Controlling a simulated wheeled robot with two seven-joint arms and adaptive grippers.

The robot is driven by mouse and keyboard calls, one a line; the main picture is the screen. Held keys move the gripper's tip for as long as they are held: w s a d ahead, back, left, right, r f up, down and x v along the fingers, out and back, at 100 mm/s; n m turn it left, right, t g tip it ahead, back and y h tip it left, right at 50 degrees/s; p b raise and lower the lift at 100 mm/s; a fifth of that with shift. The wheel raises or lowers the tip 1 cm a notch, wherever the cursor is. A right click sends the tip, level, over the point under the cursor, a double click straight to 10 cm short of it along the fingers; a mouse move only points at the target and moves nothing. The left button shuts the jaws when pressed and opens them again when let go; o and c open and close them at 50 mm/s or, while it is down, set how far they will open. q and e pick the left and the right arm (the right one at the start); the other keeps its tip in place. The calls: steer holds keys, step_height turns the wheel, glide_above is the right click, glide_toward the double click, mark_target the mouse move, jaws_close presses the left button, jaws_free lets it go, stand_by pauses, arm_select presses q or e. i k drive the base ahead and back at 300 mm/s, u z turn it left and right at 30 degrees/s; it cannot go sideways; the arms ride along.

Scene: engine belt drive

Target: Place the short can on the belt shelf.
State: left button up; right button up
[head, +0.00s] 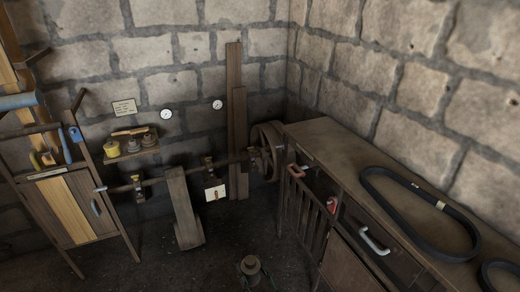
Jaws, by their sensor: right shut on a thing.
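My right gripper (250,276) is a small dark shape at the bottom middle, shut on what looks like the short can (250,262). The can is dull and greyish-brown, upright, and in front of the dark floor; the fingers are hard to make out. A small wooden shelf (131,156) is on the back wall at left, well up and left of the gripper. It bears a yellow can (112,149) and darker round things (149,139). I cannot tell whether it is the belt shelf. My left gripper is not in view.
A workbench (325,138) runs along the right wall, with a large black belt (395,213) on top. A shaft with a wheel (270,152) and a wooden support (183,205) crosses below the wall shelf. A tool rack (68,205) leans at left. The middle floor is open.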

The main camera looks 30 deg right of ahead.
mark_target(322, 144)
steer(key=i, duration=3.25)
steer(key=z, duration=2.55)
